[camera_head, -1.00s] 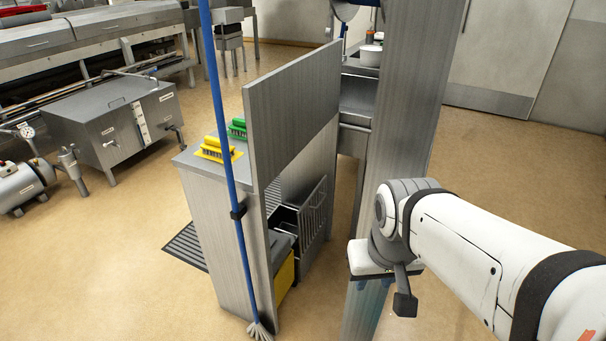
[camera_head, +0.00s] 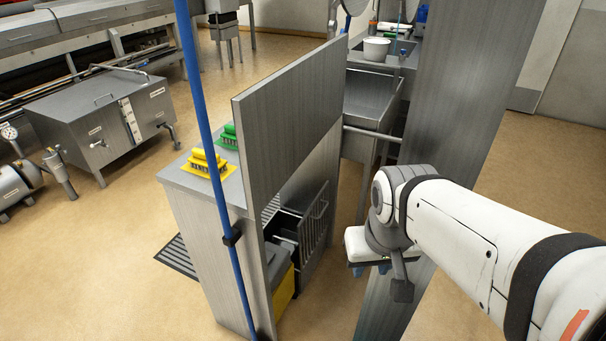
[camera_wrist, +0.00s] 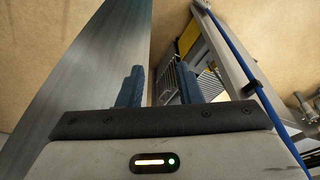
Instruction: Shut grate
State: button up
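A barred metal grate (camera_head: 316,228) stands upright in the open lower part of the steel cabinet, under its tall plain panel. Its bars also show in the wrist view (camera_wrist: 170,84), partly hidden by a finger. A flat dark slatted grate (camera_head: 174,257) lies on the floor behind the cabinet. I cannot tell which of them the task means. My gripper (camera_head: 370,270) points down, to the right of the cabinet and apart from the barred grate. In the wrist view its two blue fingers (camera_wrist: 160,90) are spread, with nothing held between them.
A tall steel panel (camera_head: 455,150) stands close behind my arm; it fills the left of the wrist view. A blue pole (camera_head: 214,165) stands at the cabinet's near side. A yellow bin (camera_head: 284,292) sits inside. Yellow (camera_head: 208,163) and green (camera_head: 229,136) brushes lie on top.

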aim_at(319, 227)
jog(key=k, duration=1.8)
jog(key=u, duration=0.55)
jog(key=i, duration=0.7)
jog(key=u, duration=0.35)
jog(key=i, duration=1.35)
jog(key=z, duration=0.8)
